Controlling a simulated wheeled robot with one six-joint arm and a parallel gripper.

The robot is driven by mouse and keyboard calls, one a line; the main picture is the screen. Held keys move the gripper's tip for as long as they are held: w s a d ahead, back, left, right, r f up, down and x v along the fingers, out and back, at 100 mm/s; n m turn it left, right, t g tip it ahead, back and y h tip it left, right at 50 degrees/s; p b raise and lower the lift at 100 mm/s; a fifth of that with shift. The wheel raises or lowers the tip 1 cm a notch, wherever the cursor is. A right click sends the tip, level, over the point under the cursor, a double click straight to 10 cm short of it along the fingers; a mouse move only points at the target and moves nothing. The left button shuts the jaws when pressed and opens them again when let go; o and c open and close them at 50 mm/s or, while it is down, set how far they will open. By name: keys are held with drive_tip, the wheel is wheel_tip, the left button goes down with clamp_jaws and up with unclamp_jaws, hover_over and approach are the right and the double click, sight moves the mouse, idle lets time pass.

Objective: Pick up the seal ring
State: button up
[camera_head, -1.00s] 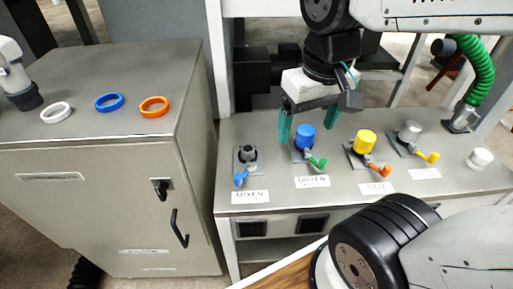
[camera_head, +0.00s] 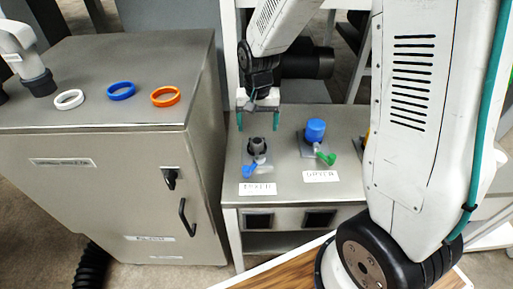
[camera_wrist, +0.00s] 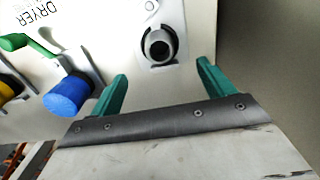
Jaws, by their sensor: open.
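Three seal rings lie flat in a row on top of the grey metal cabinet: a white ring (camera_head: 69,99), a blue ring (camera_head: 121,91) and an orange ring (camera_head: 165,96). The task does not say which one. My gripper (camera_head: 258,122) is open and empty, with teal fingers, above the bench behind the dark uncapped fitting marked as the mixer (camera_head: 257,146). It is to the right of the rings and well apart from them. In the wrist view my gripper (camera_wrist: 160,80) points down toward the bench; no ring shows there.
The bench (camera_head: 290,180) carries a blue-capped fitting (camera_head: 315,131) with a green lever, labelled dryer; the blue cap (camera_wrist: 68,96) also shows in the wrist view.

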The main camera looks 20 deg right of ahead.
sight(257, 139)
drive_tip(key=f, duration=0.7)
drive_tip(key=shift+s+a, duration=0.25)
drive_tip(key=shift+a, duration=0.05)
drive_tip(key=shift+r, duration=0.1)
drive_tip(key=c, duration=1.1)
